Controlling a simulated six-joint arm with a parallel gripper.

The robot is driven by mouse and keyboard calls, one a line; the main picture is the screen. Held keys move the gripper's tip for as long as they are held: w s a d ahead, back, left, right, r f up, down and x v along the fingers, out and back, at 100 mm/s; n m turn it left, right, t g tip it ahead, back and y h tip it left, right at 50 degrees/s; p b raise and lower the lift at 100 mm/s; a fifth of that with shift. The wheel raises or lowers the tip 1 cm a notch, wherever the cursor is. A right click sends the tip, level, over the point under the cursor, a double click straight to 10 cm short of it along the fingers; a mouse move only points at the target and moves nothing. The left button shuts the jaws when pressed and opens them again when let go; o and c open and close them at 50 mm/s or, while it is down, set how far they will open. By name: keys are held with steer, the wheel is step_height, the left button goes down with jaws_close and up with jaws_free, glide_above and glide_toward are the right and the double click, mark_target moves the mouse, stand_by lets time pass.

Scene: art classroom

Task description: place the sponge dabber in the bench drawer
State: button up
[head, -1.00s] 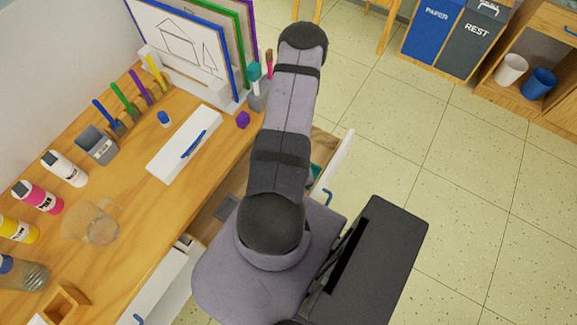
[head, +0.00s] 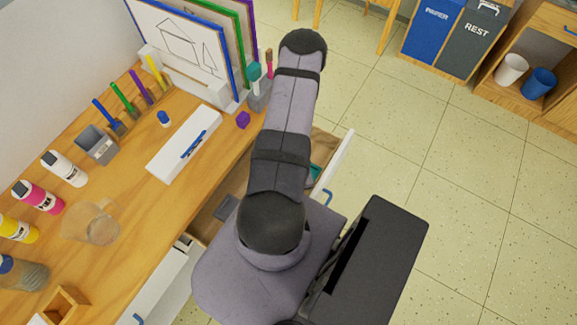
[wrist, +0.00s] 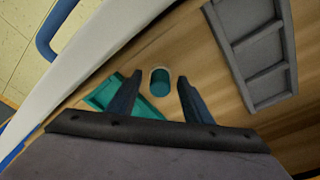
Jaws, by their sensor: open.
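The bench drawer is pulled out; its white front (head: 341,160) shows right of my arm in the head view and at the left in the wrist view (wrist: 95,62). In the wrist view a short teal cylinder with a pale rim, seemingly the sponge dabber (wrist: 160,84), is on the drawer's wooden floor. My gripper (wrist: 160,75) is open above the drawer. The dabber appears between its dark fingertips, with a visible gap on each side. My arm hides the gripper and most of the drawer in the head view.
In the drawer, a grey divided tray (wrist: 258,50) lies to the right and a flat teal item (wrist: 105,92) near the front wall.

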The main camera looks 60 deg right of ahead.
steer(key=shift+r, duration=0.1)
step_height(320, 180, up, 12)
steer(key=s+a+p, duration=0.1)
steer(key=p, duration=0.3)
steer(key=shift+s+a, duration=0.15)
stand_by(0.4)
